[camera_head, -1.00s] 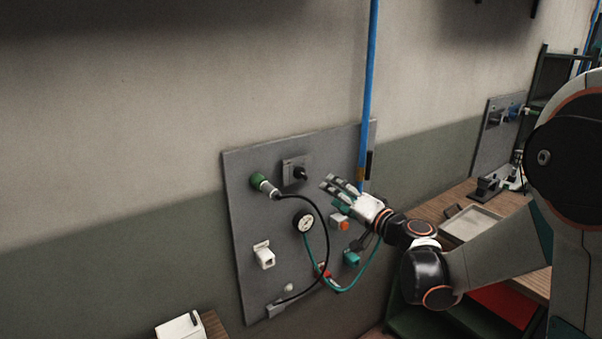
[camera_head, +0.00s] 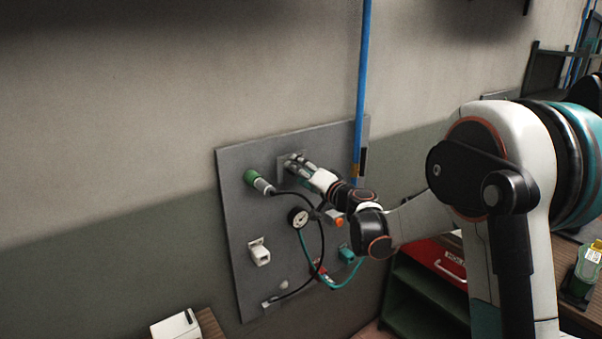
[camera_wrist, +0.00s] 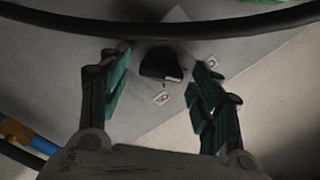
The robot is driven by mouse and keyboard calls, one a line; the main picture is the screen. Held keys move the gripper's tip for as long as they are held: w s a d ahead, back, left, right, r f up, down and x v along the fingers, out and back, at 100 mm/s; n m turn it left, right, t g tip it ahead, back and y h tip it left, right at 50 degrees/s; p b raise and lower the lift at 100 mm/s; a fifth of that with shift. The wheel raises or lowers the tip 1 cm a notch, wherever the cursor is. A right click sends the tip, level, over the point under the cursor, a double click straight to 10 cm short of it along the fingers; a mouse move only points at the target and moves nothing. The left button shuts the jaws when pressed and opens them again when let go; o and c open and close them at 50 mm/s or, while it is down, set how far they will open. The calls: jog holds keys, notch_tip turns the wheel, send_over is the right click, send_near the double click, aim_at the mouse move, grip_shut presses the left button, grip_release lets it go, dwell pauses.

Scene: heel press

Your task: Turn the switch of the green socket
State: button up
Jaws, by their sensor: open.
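The green socket (camera_head: 251,177) is on the upper left of the grey wall panel, with a grey plug and a black cable in it. A sliver of green also shows at the top of the wrist view (camera_wrist: 255,1). My gripper (camera_head: 291,165) is at the plate. In the wrist view its teal fingers (camera_wrist: 162,82) are spread, one on each side of the knob, with gaps to it.
The black cable (camera_wrist: 170,30) crosses the wrist view just beyond the fingers. A blue pipe (camera_head: 361,100) runs down the wall at right.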

jog(key=shift+c, duration=0.5)
jog(key=c, duration=1)
jog(key=shift+o, duration=0.2)
jog(key=shift+m, duration=0.3)
jog(key=shift+f+m+b, duration=0.2)
jog(key=shift+m+b, duration=0.75)
jog(key=shift+m, duration=2.35)
jog(key=shift+f+m+b, duration=0.15)
jog(key=shift+m+b, duration=0.8)
jog(key=shift+m, duration=2.35)
